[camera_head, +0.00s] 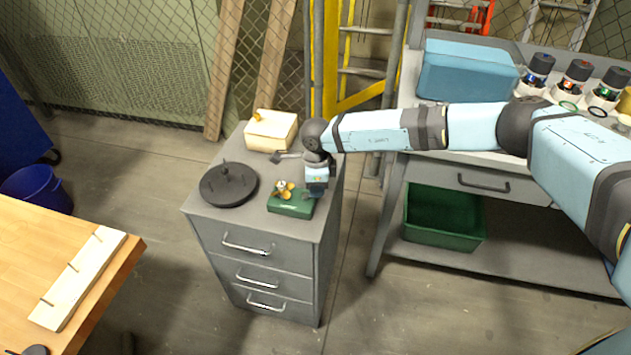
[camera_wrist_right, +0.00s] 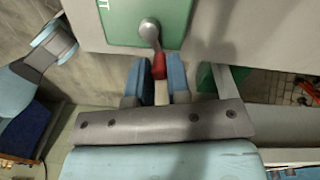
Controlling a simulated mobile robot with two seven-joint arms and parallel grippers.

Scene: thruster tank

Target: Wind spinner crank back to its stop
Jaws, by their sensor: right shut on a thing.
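The spinner is a green box (camera_head: 290,204) with a gold propeller-like piece (camera_head: 285,189) on top, standing on the grey drawer cabinet. In the right wrist view the green box (camera_wrist_right: 120,22) shows a metal crank (camera_wrist_right: 149,31) with a red grip (camera_wrist_right: 159,67). The crank arm points toward my right gripper (camera_wrist_right: 156,76), whose blue fingers are shut on the red grip from both sides. In the head view my right gripper (camera_head: 311,193) is at the right side of the box and hides the crank. My left gripper is not in view.
On the cabinet (camera_head: 265,222) a black disc with a peg (camera_head: 229,184) lies left of the spinner. A pale block (camera_head: 271,131) stands behind. A workbench with a blue bin (camera_head: 467,72) is to the right, a wooden table (camera_head: 95,305) at front left.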

